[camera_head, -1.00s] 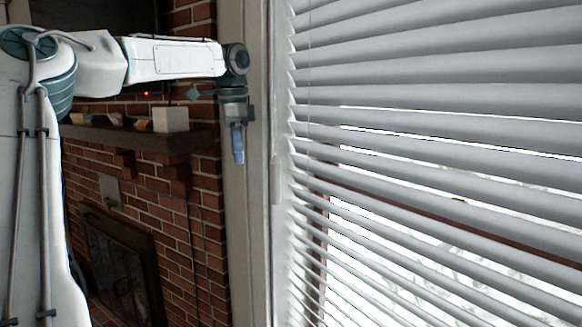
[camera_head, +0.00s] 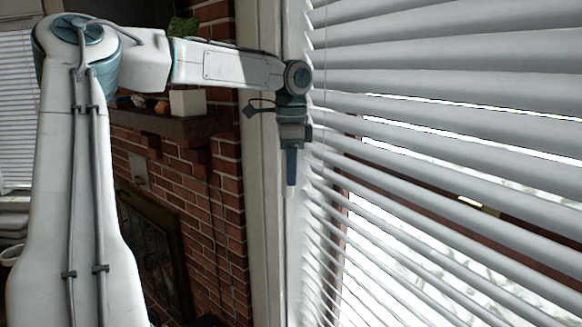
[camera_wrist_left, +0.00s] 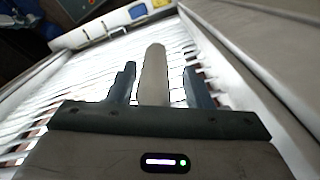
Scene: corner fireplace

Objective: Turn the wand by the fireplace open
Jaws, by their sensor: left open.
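The wand (camera_wrist_left: 153,75) is a pale grey rod at the window blind. In the left wrist view it lies between the two dark fingers of my left gripper (camera_wrist_left: 160,72), with a gap visible on each side. The gripper is open around it. In the head view my left gripper (camera_head: 291,172) points down at the blind's left edge. It hides most of the wand there, and a pale tip shows just below the fingers. The blind (camera_head: 450,85) has grey-white slats, with bright outdoor light showing through gaps, mostly lower down.
The window frame (camera_head: 262,220) stands just left of the gripper. A brick fireplace (camera_head: 207,225) with a dark mantel (camera_head: 165,124) is behind my left arm. A white block (camera_head: 188,103) and small items sit on the mantel. Another blind (camera_head: 18,110) is at far left.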

